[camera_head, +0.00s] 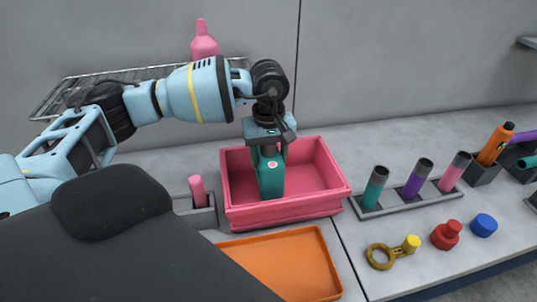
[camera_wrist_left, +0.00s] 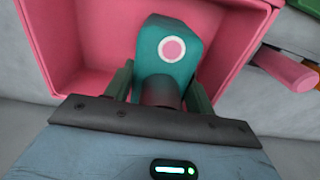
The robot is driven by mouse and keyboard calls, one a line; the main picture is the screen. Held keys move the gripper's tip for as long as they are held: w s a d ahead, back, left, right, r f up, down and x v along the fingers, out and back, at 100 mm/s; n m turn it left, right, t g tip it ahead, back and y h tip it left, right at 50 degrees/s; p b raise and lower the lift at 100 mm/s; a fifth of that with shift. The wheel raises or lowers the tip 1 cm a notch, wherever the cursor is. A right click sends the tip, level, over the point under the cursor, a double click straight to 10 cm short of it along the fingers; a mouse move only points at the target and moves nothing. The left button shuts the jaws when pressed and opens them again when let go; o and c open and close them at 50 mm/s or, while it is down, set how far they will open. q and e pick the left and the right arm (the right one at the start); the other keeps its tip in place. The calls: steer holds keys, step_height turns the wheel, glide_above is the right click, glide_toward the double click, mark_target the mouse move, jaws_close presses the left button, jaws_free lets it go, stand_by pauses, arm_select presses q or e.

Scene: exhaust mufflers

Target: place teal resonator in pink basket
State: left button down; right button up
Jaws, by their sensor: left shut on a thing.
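The teal resonator (camera_head: 270,178) hangs upright from my left gripper (camera_head: 267,148), which is shut on its dark neck. The pink basket (camera_head: 320,205) stands on the worktop, and the resonator is over or inside its left part. I cannot tell whether its lower end touches the basket floor. My right gripper is not in view.
An orange tray (camera_head: 285,262) lies in front of the basket. A grey holder with a pink tube (camera_head: 197,190) is at its left. A rack (camera_head: 412,198) with several coloured tubes is at its right. A pink bottle (camera_head: 203,40) stands on a wire rack behind my left arm.

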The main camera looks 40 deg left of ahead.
arm_select(q)
steer(key=shift+f, duration=0.1)
steer(key=c, duration=0.5)
jaws_free()
step_height(320, 180, up, 12)
steer(key=shift+r, duration=0.15)
